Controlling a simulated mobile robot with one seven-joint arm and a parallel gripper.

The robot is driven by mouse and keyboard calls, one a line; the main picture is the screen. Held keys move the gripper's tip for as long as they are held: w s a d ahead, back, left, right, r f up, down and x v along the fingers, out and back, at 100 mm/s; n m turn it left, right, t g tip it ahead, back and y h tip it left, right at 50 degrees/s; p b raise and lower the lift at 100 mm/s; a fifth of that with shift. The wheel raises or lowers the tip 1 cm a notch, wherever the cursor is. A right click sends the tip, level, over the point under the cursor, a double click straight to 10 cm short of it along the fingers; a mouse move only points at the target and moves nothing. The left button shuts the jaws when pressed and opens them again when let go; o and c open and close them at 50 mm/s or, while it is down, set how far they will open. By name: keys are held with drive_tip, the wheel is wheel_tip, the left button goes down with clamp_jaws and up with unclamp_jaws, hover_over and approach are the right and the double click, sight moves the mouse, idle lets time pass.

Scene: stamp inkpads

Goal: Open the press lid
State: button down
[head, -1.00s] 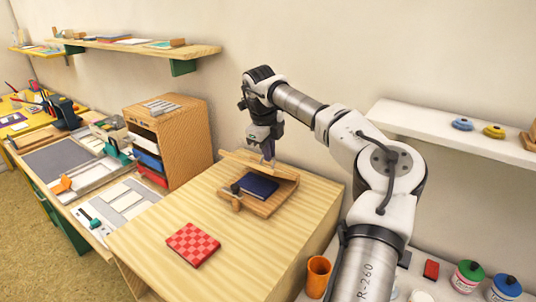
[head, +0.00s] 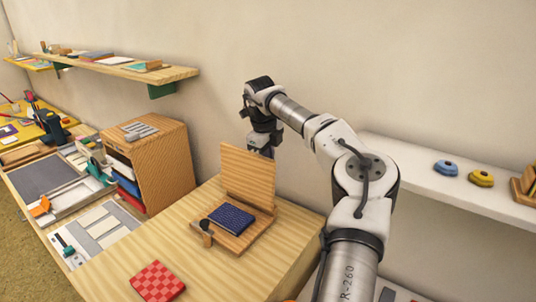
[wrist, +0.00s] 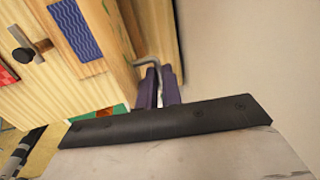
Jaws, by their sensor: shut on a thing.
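The wooden press (head: 245,238) sits on the pale wooden table. Its lid (head: 247,172) stands about upright at the back edge of the base. A blue textured block (head: 231,219) lies on the base and also shows in the wrist view (wrist: 75,28). A small wooden latch piece with a dark round knob (head: 206,228) is at the front left of the base. My gripper (head: 264,150) is behind the lid's upper part, its fingertips hidden there. In the wrist view its purple fingers (wrist: 159,86) are shut on the bent metal handle (wrist: 148,62).
A red checked block (head: 157,282) lies on the table's front left. A wooden cabinet with coloured drawers (head: 160,165) stands to the left. The wall is close behind my gripper. A white shelf (head: 430,185) with blue and yellow pads is at right.

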drive_tip(key=shift+w+d+f, duration=0.3)
drive_tip(key=shift+w+d, duration=0.25)
drive_tip(key=shift+d, duration=0.1)
drive_tip(key=shift+w+d+f, duration=0.3)
drive_tip(key=shift+w+d, duration=0.2)
drive_tip(key=shift+d, duration=0.1)
drive_tip(key=shift+w+d, duration=0.1)
drive_tip(key=c, duration=1.6)
unclamp_jaws()
drive_tip(key=shift+w+f, duration=0.1)
drive_tip(key=shift+f, duration=0.05)
drive_tip(key=shift+o, duration=1.2)
wheel_tip(320, 180, up, 7)
drive_tip(key=a+b, duration=0.1)
drive_tip(key=b, duration=0.1)
drive_tip(key=s+r, duration=0.1)
drive_tip(key=r, duration=0.3)
drive_tip(key=s+r, duration=0.1)
drive_tip(key=r, duration=0.1)
drive_tip(key=shift+s+a+r+b, duration=0.3)
drive_tip(key=shift+s+a+b, duration=0.05)
drive_tip(key=shift+a, duration=0.05)
drive_tip(key=shift+c, duration=1)
drive_tip(key=shift+a+r, duration=0.4)
drive_tip(key=shift+r, duration=0.4)
